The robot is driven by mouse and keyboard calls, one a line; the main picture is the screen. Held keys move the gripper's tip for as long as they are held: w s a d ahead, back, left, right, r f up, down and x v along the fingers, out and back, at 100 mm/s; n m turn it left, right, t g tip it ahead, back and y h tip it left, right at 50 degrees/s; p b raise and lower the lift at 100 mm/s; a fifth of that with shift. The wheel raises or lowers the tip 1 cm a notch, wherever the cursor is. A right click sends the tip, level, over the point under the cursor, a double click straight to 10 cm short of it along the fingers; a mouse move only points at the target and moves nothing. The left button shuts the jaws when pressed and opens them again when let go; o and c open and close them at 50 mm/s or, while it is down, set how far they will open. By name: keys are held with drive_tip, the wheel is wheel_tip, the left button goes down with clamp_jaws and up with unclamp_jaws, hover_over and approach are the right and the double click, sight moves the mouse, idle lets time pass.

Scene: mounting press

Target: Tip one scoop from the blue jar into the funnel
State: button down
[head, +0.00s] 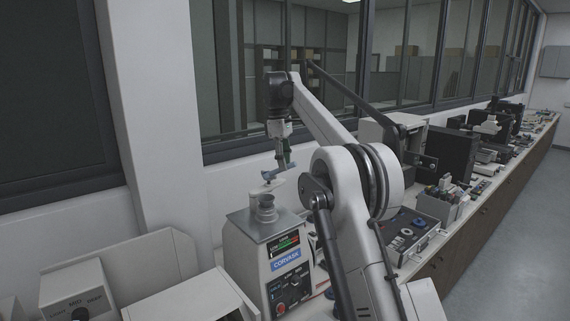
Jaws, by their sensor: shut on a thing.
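My gripper (284,160) hangs from the arm above the mounting press (290,262), pointing down. It is shut on a small blue-grey thing (277,172), likely the scoop, held roughly level. What the scoop carries is too small to see. Below it, on the press's grey top plate, stands a pale funnel-like piece (265,207). A flat light disc (267,188) shows just above that piece; I cannot tell if they touch. I cannot pick out the blue jar with certainty.
A grey-white housing (140,275) stands left of the press. A tray with round parts (408,235) and a box of tools (445,197) lie to the right, beyond my arm. The crowded bench runs along the window wall; the floor at right is clear.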

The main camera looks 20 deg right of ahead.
drive_tip(key=shift+s+a+f, duration=0.1)
drive_tip(key=shift+a+f, duration=0.25)
drive_tip(key=shift+f, duration=0.05)
drive_tip(key=shift+s+a+f+n+t+h+b, duration=0.1)
drive_tip(key=shift+s+f+n+t+h+b, duration=0.2)
drive_tip(key=shift+f+n+t+h+b, duration=1.45)
drive_tip(key=shift+s+f+n+t+y+b, duration=0.2)
drive_tip(key=shift+n+t+b, duration=0.8)
drive_tip(key=shift+t+b, duration=2)
drive_tip(key=shift+s+a+f+n+t+h+b, duration=0.1)
drive_tip(key=shift+s+f+n+t+h+b, duration=0.45)
drive_tip(key=shift+n+t+b, duration=1.3)
drive_tip(key=shift+w+f+m+t+b, duration=0.15)
drive_tip(key=shift+m+t+b, duration=0.2)
drive_tip(key=shift+m+t, duration=0.25)
wheel_tip(320, 180, up, 5)
drive_tip(key=p, duration=0.3)
